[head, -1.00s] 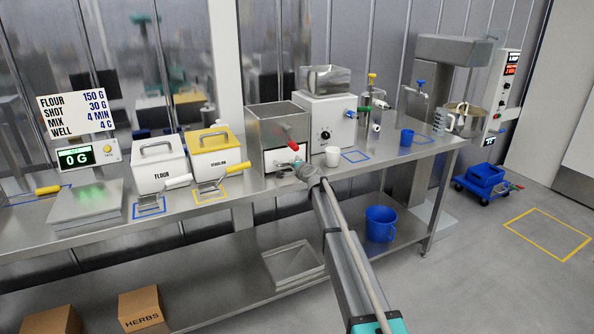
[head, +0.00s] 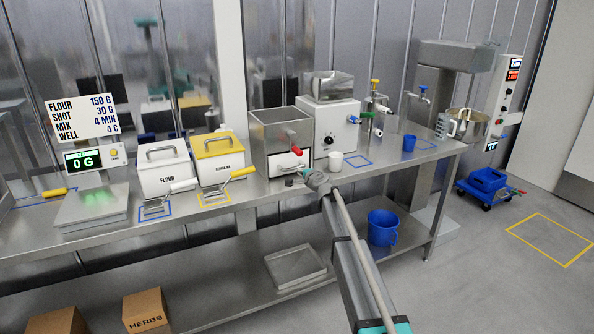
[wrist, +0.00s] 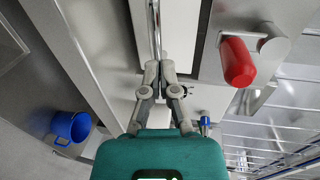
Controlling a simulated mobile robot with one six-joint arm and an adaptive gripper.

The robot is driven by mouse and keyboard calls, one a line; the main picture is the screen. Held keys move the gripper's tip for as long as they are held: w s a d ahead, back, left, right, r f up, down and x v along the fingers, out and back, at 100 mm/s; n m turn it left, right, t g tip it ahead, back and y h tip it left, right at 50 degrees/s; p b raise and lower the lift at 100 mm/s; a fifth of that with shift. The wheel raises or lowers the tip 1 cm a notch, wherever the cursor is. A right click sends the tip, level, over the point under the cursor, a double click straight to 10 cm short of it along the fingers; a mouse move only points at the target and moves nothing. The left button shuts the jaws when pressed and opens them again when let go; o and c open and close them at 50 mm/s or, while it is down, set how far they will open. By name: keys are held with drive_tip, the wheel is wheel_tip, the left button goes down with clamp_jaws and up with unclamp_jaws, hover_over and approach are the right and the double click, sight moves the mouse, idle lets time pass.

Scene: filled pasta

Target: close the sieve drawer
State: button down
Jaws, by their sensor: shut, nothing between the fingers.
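The sieve is a steel box (head: 262,130) with an open top and a red-gripped handle (head: 293,134), on the bench. The red grip shows large in the wrist view (wrist: 237,62). The white sieve drawer front (head: 283,160) sits low in the box's front and carries a dark bar handle. I cannot tell whether it is fully flush. My gripper (head: 306,173) is just in front of the drawer's lower right. In the wrist view my gripper (wrist: 159,69) is shut and empty, its tips close to a thin metal bar (wrist: 155,28). Contact cannot be told.
A white cup (head: 335,160) stands right of my gripper. The white flour bin (head: 163,178) and yellow-lidded semolina bin (head: 220,169) stand to the left. A white machine with a dial (head: 334,125) is behind. A blue bucket (head: 382,228) stands on the lower shelf.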

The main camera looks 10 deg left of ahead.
drive_tip(key=p+v, duration=0.1)
drive_tip(key=v, duration=0.8)
drive_tip(key=shift+d+f, duration=0.1)
drive_tip(key=shift+f, duration=0.05)
drive_tip(key=s+d+f+n+g+h+p, duration=0.2)
drive_tip(key=s+d, duration=0.7)
drive_tip(key=s, duration=0.5)
drive_tip(key=s+d+f+n+g+h+p, duration=0.2)
drive_tip(key=s+d, duration=0.7)
drive_tip(key=s, duration=0.5)
drive_tip(key=s+d+f+n+g+h+p, duration=0.3)
drive_tip(key=s+d+n+g, duration=0.4)
drive_tip(key=s, duration=0.7)
drive_tip(key=shift+s+d+f+g+h, duration=0.2)
drive_tip(key=shift+d+f+g+h, duration=0.4)
drive_tip(key=shift+d+g+h, duration=0.5)
drive_tip(key=shift+d, duration=0.1)
